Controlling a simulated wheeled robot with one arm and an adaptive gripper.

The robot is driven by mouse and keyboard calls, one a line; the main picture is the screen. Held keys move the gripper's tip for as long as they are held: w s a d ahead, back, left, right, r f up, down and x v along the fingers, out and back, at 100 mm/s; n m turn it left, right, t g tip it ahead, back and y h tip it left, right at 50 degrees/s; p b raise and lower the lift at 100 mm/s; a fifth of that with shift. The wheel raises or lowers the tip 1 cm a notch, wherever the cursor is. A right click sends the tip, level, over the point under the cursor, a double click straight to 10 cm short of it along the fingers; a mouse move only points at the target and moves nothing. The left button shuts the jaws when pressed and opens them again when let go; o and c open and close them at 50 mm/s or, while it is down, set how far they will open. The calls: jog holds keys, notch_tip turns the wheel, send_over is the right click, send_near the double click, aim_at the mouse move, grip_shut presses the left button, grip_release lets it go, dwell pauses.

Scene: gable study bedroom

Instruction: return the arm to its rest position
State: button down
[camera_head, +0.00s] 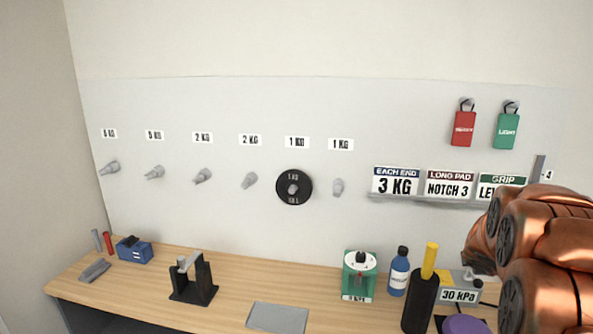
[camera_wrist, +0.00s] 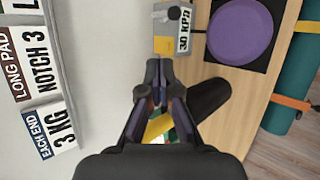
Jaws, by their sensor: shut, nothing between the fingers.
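My gripper (camera_wrist: 159,70) is in the wrist view, its dark fingers drawn together at the tips with nothing between them. It is over the wooden desk, in front of the white wall panel. A yellow-and-black cylinder shows partly behind the fingers in the wrist view; in the head view this black cylinder with a yellow top (camera_head: 420,300) stands on the desk. My copper-coloured arm fills the right edge of the head view. The gripper itself cannot be made out there.
A grey box labelled 30 kPa (camera_wrist: 173,30) and a purple disc (camera_wrist: 239,31) are near the gripper. A blue bottle (camera_head: 398,275) and a green timer-like box (camera_head: 359,277) stand left of the cylinder. Label cards (camera_head: 396,182) rest on a wall ledge. The desk's middle left (camera_head: 240,270) has bare room.

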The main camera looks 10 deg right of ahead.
jog(key=s+a+f+m+g+y, duration=0.1)
jog(key=s+a+m+g+y, duration=0.2)
jog(key=s+a, duration=1.4)
jog(key=s+a+f+m+g+y, duration=0.2)
jog(key=s+a+m+g+y, duration=0.2)
jog(key=s+a+m, duration=0.6)
jog(key=s+a+g, duration=0.1)
jog(key=s+a, duration=0.7)
jog(key=a, duration=0.2)
jog(key=shift+s+g, duration=0.15)
jog(key=shift+g, duration=0.25)
jog(key=shift+m, duration=0.3)
